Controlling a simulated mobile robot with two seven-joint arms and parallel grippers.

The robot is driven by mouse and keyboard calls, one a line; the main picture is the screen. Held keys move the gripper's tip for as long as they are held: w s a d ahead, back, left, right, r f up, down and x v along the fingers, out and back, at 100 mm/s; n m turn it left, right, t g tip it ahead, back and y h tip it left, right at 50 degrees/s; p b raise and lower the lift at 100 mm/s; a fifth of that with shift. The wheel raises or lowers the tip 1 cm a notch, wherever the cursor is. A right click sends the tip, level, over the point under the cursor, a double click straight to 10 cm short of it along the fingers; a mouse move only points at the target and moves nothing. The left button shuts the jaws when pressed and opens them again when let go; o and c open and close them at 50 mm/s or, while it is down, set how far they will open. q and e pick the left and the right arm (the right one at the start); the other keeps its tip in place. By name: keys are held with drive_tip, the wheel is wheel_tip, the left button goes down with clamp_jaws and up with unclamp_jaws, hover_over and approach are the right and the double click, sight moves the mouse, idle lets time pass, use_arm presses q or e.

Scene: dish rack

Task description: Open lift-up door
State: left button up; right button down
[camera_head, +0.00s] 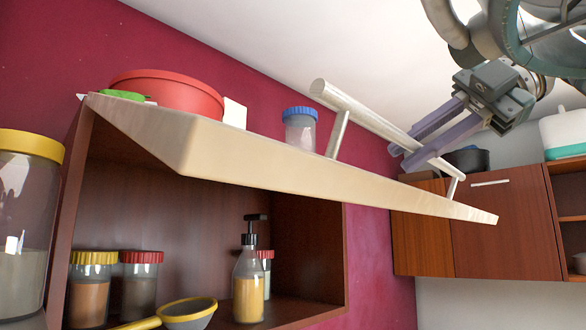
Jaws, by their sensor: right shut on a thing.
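The lift-up door (270,172) is a pale panel swung up to about level above the open cabinet (305,235). Its bar handle (345,108) stands on two posts on the panel's upward face. My right gripper (408,146) comes in from the upper right and is shut on the bar towards its right end. The cabinet's inside shows below the panel. My left gripper is not in view.
Inside the cabinet are jars (90,290), a pump bottle (249,280) and a yellow-rimmed strainer (188,312). A red bowl (170,92) and a blue-lidded jar (300,130) show above the panel. A closed brown cabinet (505,235) is at right.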

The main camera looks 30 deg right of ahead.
drive_tip(key=shift+w+r, duration=0.1)
drive_tip(key=shift+r, duration=0.15)
drive_tip(key=c, duration=0.8)
unclamp_jaws()
drive_tip(key=shift+c, duration=0.2)
drive_tip(key=v, duration=1)
drive_tip(key=shift+a, duration=0.1)
